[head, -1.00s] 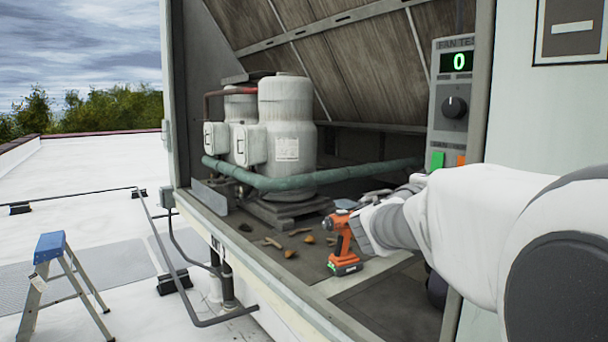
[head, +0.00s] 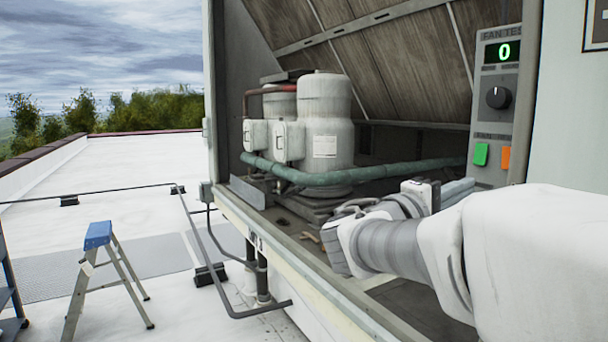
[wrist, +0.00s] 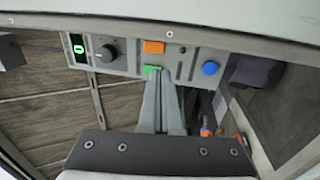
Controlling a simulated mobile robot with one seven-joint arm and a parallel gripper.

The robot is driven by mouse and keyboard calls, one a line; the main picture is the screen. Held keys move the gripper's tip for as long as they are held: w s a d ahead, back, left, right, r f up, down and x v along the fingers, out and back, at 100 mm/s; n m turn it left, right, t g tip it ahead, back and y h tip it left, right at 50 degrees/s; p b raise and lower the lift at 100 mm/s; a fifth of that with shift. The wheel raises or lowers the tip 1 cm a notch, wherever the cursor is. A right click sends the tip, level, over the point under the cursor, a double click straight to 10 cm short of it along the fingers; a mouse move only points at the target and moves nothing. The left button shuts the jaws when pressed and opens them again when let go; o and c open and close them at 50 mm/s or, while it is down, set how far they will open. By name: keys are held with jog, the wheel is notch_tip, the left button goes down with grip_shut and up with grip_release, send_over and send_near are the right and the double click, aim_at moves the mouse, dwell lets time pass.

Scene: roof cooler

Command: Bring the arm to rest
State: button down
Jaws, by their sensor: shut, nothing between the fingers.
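My arm reaches in from the right of the head view, across the front of the open cooler housing (head: 300,262). My gripper (head: 468,186) is partly hidden behind my own wrist, its fingers pointing right toward the control panel. In the wrist view my gripper (wrist: 162,78) shows its two grey fingers together, with nothing between them. The tips overlap the lower edge of the green button (wrist: 152,70); I cannot tell whether they touch it.
The fan panel (head: 498,85) reads 0, with a dial, a green button (head: 481,154) and an orange button (head: 506,158). A pale compressor (head: 325,120) and a green pipe (head: 385,172) lie behind my arm. A stepladder (head: 98,240) stands on the open roof.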

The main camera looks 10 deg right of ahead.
jog(key=s+a+f+m+g+y+p, duration=0.35)
jog(key=s+f+y+p, duration=0.25)
jog(key=s+f+y, duration=0.45)
jog(key=s+a+f+y+p, duration=0.1)
jog(key=s+a+y+p, duration=0.1)
jog(key=a, duration=0.5)
jog(key=s+a+f+m+t+y+p, duration=0.1)
jog(key=s+a+y+p, duration=0.1)
jog(key=s+a+y, duration=0.2)
jog(key=a+y, duration=0.1)
jog(key=a, duration=0.2)
jog(key=shift+s+a+f+y+p, duration=0.2)
jog(key=shift+a+f+y+p, duration=0.15)
